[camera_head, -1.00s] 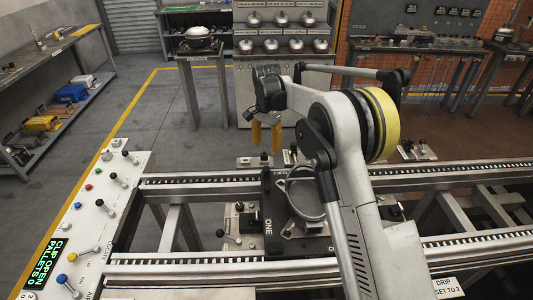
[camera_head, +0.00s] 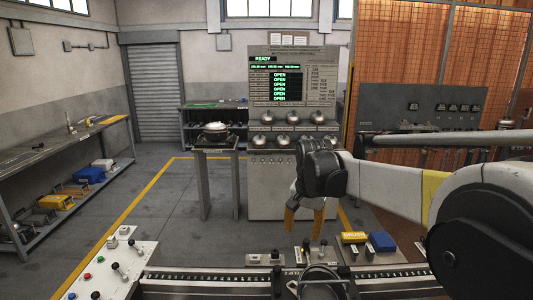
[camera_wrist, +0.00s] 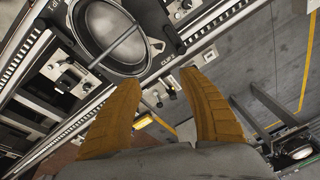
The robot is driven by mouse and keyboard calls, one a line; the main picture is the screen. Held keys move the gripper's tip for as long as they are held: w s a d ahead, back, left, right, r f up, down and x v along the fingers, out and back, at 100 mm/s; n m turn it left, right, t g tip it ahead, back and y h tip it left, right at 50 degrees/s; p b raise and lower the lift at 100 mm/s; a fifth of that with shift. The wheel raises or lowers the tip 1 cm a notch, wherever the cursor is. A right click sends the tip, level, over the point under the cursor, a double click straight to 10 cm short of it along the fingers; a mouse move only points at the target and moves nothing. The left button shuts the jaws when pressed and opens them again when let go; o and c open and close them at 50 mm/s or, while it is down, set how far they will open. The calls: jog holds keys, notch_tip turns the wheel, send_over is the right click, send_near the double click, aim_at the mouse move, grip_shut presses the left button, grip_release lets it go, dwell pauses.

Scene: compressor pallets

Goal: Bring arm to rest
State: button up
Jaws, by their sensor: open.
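My gripper (camera_head: 304,222) has orange-brown fingers that point down, spread apart with nothing between them. In the head view it hangs above and beyond the conveyor, in front of the grey cabinet. In the wrist view my gripper (camera_wrist: 163,100) shows both fingers apart over the conveyor edge and the floor. My arm stretches in from the right of the head view and covers part of the right side. A round metal compressor (camera_wrist: 107,25) sits on a dark pallet (camera_wrist: 165,22) on the conveyor. Its top also shows at the bottom of the head view (camera_head: 320,284).
The conveyor rail (camera_head: 205,277) crosses the bottom, with a control panel (camera_head: 110,268) at left. A yellow block (camera_head: 353,238) and a blue block (camera_head: 382,241) lie beyond it. A cabinet (camera_head: 265,205) with an "OPEN" display stands behind.

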jog(key=s+d+r+n+t, duration=0.1)
jog(key=s+d+r, duration=0.1)
jog(key=s, duration=0.3)
jog(key=s+d+r+n+t, duration=0.1)
jog(key=s+d+r, duration=0.1)
jog(key=s, duration=0.3)
jog(key=s+d+f+n+t+b, duration=0.1)
jog(key=s+d+f, duration=0.1)
jog(key=s, duration=0.7)
jog(key=s+d+f+n+t+b, duration=0.1)
jog(key=s+f, duration=0.4)
jog(key=s, duration=0.5)
jog(key=shift+s+d+f+n+t+b, duration=0.25)
jog(key=shift+d+n+t, duration=0.25)
jog(key=shift+d, duration=0.45)
